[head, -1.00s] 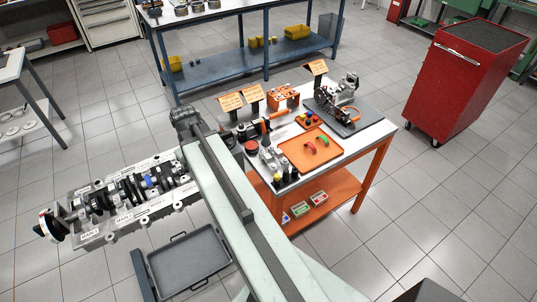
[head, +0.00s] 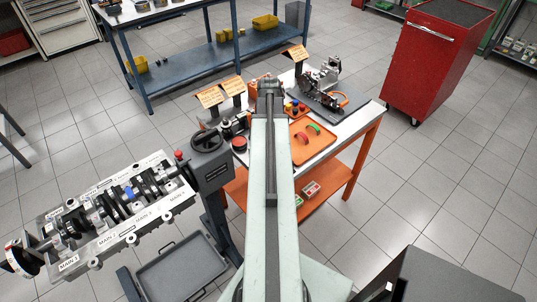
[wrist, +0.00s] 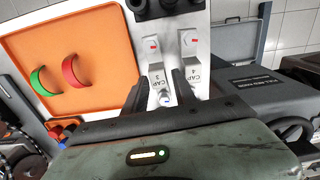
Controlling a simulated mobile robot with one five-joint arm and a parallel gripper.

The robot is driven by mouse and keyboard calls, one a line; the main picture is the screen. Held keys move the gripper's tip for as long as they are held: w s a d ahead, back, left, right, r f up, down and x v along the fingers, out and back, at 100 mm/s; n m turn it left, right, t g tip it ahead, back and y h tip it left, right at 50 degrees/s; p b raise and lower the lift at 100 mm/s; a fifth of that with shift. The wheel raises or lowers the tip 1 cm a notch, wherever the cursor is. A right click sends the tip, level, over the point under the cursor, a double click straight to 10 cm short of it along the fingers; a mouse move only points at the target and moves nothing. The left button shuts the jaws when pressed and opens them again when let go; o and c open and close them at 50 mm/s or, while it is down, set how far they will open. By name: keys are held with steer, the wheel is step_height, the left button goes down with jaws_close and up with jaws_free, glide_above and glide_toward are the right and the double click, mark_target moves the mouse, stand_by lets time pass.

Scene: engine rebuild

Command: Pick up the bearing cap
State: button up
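My gripper (wrist: 157,100) shows in the wrist view with its two dark fingers apart. A pale grey bearing cap labelled CAP 3 (wrist: 157,76) lies on the white tabletop, in line with the gap between the fingers. I cannot tell whether the fingers touch it. A second cap labelled CAP 4 (wrist: 191,72) is beside it on the right, outside the finger gap. Both carry red marks. In the head view my arm hides the caps and the gripper.
An orange tray (wrist: 110,30) (head: 302,155) with red and green curved shells is left of the caps in the wrist view. The engine block (head: 125,235) on its stand (head: 212,170) is at left in the head view. A red cabinet (head: 440,65) stands at right.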

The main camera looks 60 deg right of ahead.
step_height(320, 180, down, 5)
steer(key=b, duration=0.5)
steer(key=shift+d+f, duration=0.1)
steer(key=shift+f, duration=0.1)
steer(key=shift+r, duration=0.2)
jaws_close()
step_height(320, 180, up, 10)
steer(key=p, duration=1)
steer(key=shift+r, duration=0.15)
